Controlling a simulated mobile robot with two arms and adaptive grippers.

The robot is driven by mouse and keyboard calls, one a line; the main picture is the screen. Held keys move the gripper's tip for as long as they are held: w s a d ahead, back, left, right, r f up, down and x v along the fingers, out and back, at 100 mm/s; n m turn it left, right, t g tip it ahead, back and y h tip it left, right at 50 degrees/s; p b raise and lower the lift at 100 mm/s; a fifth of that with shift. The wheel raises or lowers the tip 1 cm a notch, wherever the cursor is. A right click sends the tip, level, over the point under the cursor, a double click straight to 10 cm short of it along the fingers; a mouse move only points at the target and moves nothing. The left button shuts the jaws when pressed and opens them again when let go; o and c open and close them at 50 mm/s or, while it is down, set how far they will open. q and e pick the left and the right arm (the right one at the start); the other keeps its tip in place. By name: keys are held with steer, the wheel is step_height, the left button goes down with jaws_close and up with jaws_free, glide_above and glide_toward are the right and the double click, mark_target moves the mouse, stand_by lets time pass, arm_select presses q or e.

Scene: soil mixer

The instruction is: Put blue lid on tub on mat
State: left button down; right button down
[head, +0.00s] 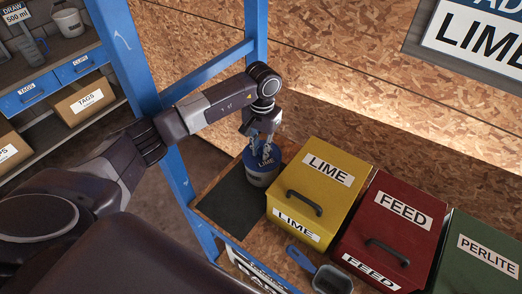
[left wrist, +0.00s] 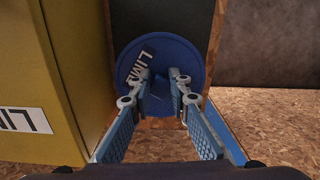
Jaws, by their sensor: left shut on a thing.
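A blue lid (head: 266,161) with a LIME label is on top of a pale grey tub (head: 262,180) in the head view. The tub stands at the far end of the dark mat (head: 232,203), left of the yellow lime bin. My left gripper (head: 261,153) points down at the lid and is shut on it. In the left wrist view my left gripper (left wrist: 158,76) has both fingers at the middle of the round blue lid (left wrist: 160,62). The gripped part is mostly hidden. I cannot tell whether the lid sits fully down. My right gripper is not in view.
The yellow LIME bin (head: 327,186) stands close right of the tub. A red FEED bin (head: 392,230) and green PERLITE bin (head: 478,258) follow. A scoop (head: 331,277) lies in front. A blue rack post (head: 256,25) rises behind. The mat's near part is bare.

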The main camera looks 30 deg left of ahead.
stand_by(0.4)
arm_select(q)
steer(key=c, duration=1.2)
jaws_free()
steer(key=shift+c, duration=0.2)
steer(key=shift+r, duration=0.1)
steer(key=shift+r+p, duration=0.6)
steer(key=shift+r, duration=0.7)
steer(key=shift+d+r+p, duration=0.2)
steer(key=shift+r+p, duration=0.7)
steer(key=shift+r, duration=1.5)
steer(key=shift+c, duration=0.6)
steer(key=shift+a, duration=0.1)
jaws_close()
